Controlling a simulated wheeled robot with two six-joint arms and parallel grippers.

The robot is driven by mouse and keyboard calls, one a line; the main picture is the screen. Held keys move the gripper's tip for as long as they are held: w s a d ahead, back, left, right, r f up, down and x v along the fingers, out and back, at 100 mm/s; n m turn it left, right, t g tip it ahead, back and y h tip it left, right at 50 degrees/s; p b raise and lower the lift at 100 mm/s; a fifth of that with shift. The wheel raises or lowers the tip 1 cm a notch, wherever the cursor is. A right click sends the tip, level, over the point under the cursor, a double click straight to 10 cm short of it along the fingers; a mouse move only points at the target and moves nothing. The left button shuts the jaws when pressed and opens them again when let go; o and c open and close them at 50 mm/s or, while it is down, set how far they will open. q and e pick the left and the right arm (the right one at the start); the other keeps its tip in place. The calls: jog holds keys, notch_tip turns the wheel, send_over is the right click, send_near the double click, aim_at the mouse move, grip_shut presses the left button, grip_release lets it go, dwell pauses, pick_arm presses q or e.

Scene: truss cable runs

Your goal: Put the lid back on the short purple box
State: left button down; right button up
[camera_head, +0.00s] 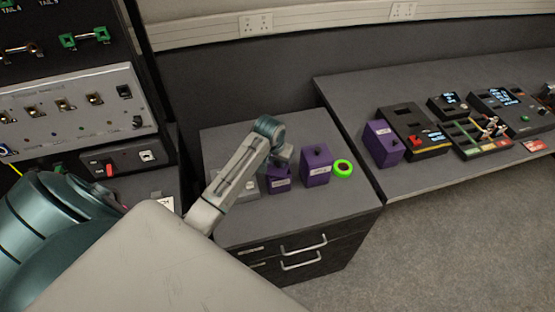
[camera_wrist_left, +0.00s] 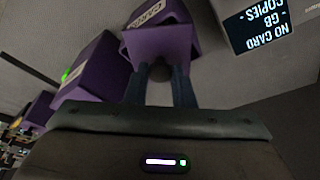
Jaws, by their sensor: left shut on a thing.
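The short purple box (camera_head: 279,184) stands on the grey cabinet top, with a white label on its front. It also shows in the left wrist view (camera_wrist_left: 152,14). Its purple lid (camera_wrist_left: 162,44) is at the box's top, with a dark knob (camera_wrist_left: 160,72). My left gripper (camera_head: 284,156) is above the box in the head view. In the left wrist view my left gripper (camera_wrist_left: 160,78) is shut on the knob, one finger on each side. The lid looks slightly askew to the box; I cannot tell if it is fully seated. My right gripper is not in view.
A taller purple box (camera_head: 316,168) with a knobbed lid stands close to the right. A green ring (camera_head: 343,169) lies beside it. Another purple box (camera_head: 382,145) stands on the desk (camera_head: 345,90). The cabinet's front top (camera_head: 290,222) is clear. A switch panel (camera_head: 75,105) is at left.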

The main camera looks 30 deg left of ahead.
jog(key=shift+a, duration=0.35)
pick_arm(q)
jog(key=shift+f, duration=0.15)
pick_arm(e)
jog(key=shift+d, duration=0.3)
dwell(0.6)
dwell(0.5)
pick_arm(q)
jog(key=c, duration=0.7)
grip_release()
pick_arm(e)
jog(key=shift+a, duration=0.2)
pick_arm(q)
jog(key=shift+r, duration=3.5)
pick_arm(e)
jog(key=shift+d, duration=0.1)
